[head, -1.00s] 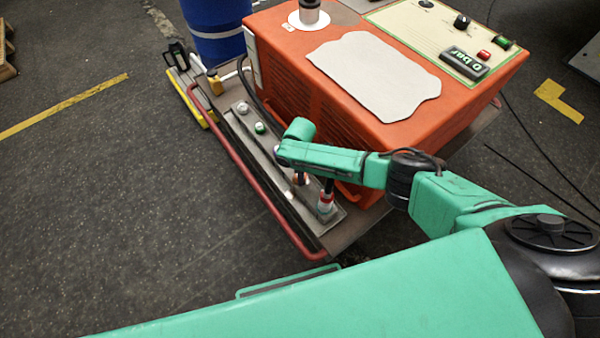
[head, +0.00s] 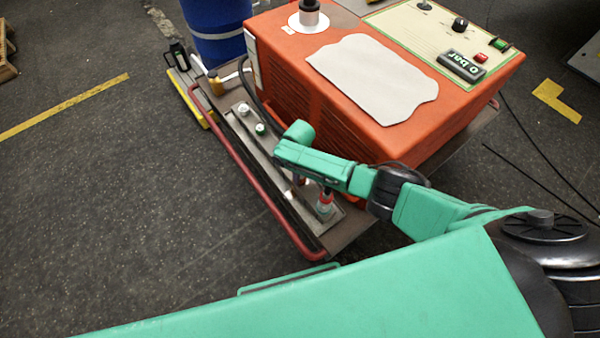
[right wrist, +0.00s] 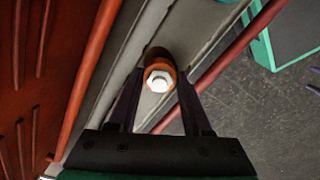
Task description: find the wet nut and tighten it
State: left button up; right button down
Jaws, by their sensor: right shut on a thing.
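A grey bar (head: 234,123) on the cart's edge carries a row of fittings with coloured collars. One has a white top (head: 243,109), one a green collar (head: 260,128), and one a red collar (head: 326,199). My right gripper (right wrist: 160,78) points down over the bar between the green and red fittings. Its fingers are shut on an orange-collared fitting with a pale hex nut (right wrist: 160,81). In the head view my arm mostly hides this fitting. I cannot make out wetness on any nut. My left gripper is not in view.
A red rail (head: 245,178) runs along the cart's edge. A blue barrel (head: 218,30) stands behind.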

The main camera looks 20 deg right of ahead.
dwell(0.3)
jog(key=shift+c, duration=1.7)
grip_release()
notch_tip(320, 180, up, 15)
jog(key=p, duration=0.4)
jog(key=shift+f+p, duration=0.2)
jog(key=shift+p, duration=0.2)
jog(key=shift+s+a, duration=0.15)
